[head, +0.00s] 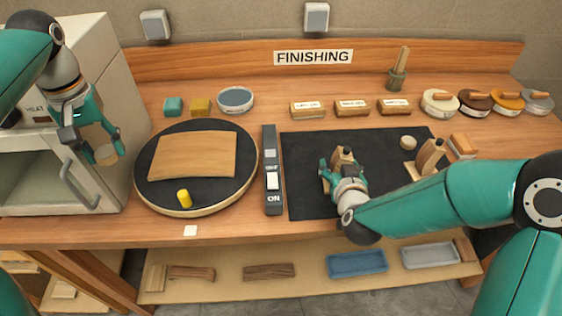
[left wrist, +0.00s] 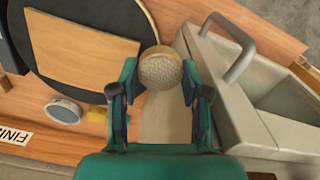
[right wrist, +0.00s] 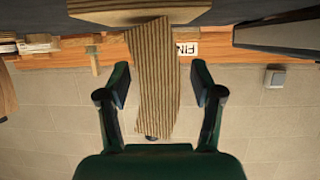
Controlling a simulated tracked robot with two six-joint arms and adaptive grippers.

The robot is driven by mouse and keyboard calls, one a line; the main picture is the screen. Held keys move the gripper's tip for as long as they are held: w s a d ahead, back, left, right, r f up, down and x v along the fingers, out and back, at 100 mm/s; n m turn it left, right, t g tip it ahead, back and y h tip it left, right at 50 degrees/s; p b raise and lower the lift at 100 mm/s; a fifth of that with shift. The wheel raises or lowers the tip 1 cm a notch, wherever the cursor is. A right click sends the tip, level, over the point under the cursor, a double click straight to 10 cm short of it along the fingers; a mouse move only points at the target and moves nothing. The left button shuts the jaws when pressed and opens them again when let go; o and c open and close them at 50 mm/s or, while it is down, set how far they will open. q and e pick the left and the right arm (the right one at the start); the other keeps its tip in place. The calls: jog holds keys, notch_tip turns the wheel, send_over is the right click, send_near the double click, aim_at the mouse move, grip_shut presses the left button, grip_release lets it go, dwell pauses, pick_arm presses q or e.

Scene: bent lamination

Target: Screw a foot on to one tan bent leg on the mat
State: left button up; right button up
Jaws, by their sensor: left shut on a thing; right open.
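My left gripper (head: 101,146) is shut on a round tan foot (head: 106,155), held in the air in front of the white cabinet. In the left wrist view the foot (left wrist: 160,69) has a dimpled face and sits between the fingertips. My right gripper (head: 342,172) is open around a tan bent leg (head: 343,155) on the black mat (head: 304,190). In the right wrist view the striped leg (right wrist: 153,85) stands between the fingers, with a gap on each side. Another bent leg (head: 430,157) stands at the mat's right edge. A second round foot (head: 408,142) lies near it.
A round black turntable (head: 247,165) carries a wooden sheet (head: 192,156) and a yellow cylinder (head: 184,198). A grey switch strip (head: 271,150) separates it from the mat. Several labelled blocks and lidded jars line the back. A white cabinet (head: 104,62) stands at left.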

dwell(0.3)
grip_shut()
dwell(0.4)
